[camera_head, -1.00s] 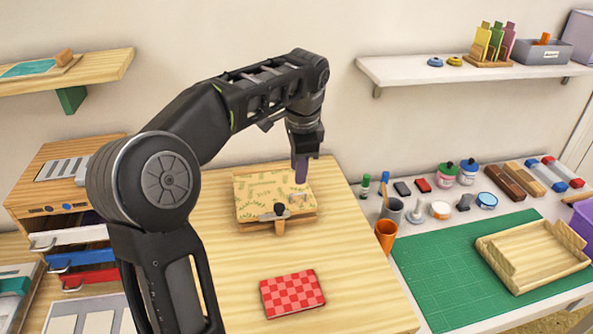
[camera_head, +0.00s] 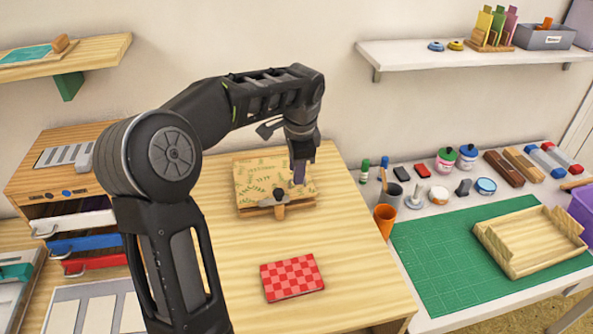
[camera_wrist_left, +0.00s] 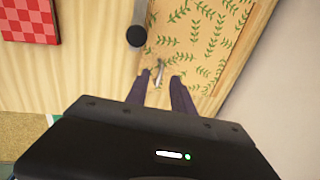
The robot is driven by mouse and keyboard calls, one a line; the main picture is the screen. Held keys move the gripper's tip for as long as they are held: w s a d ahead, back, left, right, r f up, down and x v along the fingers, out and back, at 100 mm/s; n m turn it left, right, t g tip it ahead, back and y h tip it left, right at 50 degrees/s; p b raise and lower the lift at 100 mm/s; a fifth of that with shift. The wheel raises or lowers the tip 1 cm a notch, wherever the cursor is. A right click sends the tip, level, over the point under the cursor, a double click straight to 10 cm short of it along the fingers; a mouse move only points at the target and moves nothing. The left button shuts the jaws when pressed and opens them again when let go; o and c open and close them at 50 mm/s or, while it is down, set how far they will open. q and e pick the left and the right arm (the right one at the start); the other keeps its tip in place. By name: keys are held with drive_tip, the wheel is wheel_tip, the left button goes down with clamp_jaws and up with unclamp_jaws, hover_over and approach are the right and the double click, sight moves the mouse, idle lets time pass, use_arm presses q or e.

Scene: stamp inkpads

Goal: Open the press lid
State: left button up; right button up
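The press lid (camera_head: 255,178), a leaf-patterned board, lies flat on the wooden press (camera_head: 245,213) on the light wood table. A dark knob (camera_head: 280,195) sits at its front edge and also shows in the left wrist view (camera_wrist_left: 137,36). My left gripper (camera_head: 299,178) points down over the right part of the lid. Contact with the handle cannot be told. My right gripper is not in view.
A red checkered pad (camera_head: 292,278) lies in front of the press. A drawer unit (camera_head: 60,190) is at left.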

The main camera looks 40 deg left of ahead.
use_arm(q)
drive_tip(key=shift+w+a+f, duration=0.1)
drive_tip(key=shift+f, duration=0.6)
clamp_jaws()
idle(1.0)
